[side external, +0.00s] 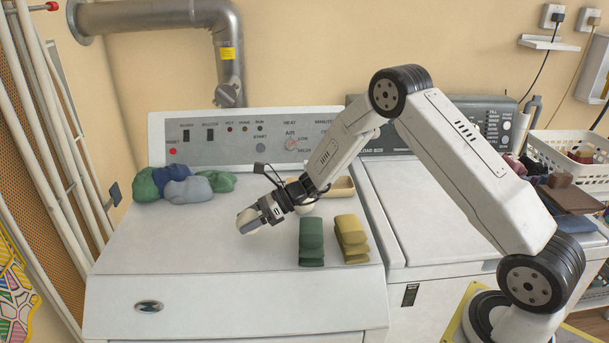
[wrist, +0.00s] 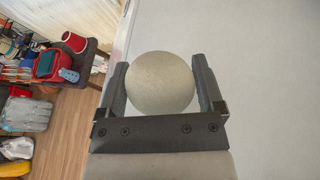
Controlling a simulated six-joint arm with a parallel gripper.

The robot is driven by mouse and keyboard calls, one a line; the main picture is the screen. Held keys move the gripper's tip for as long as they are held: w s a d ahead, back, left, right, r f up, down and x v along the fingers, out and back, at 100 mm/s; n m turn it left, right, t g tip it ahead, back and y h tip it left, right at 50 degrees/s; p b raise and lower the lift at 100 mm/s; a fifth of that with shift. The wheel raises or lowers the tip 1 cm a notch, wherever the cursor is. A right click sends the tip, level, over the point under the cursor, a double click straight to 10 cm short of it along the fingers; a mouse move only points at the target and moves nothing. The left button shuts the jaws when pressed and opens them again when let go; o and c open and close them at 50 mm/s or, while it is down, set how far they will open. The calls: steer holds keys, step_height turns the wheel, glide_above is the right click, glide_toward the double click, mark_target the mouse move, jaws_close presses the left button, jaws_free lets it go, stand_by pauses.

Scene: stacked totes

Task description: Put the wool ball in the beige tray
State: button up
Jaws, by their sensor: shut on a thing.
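The wool ball (wrist: 160,82) is a pale grey-beige sphere. In the wrist view it sits between the two fingers of my gripper (wrist: 160,90), which is shut on it. In the side view the wool ball (side external: 247,220) shows at the tip of my gripper (side external: 254,217), over the white dryer top; I cannot tell how high above it is. The beige tray (side external: 342,187) stands behind my gripper and to its right, partly hidden by my arm. The part of it that shows looks empty.
Green folded cloths (side external: 311,241) and yellow folded cloths (side external: 350,238) stand in stacks in front of the tray. Bundled green, blue and grey cloths (side external: 186,186) lie at the back left. The control panel (side external: 250,139) rises behind. The dryer top's left and front are clear.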

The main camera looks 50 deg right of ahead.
steer(key=shift+w+f, duration=0.1)
steer(key=shift+w+f, duration=0.1)
steer(key=shift+f, duration=1.6)
steer(key=shift+f, duration=0.15)
steer(key=o, duration=1)
steer(key=shift+c, duration=0.2)
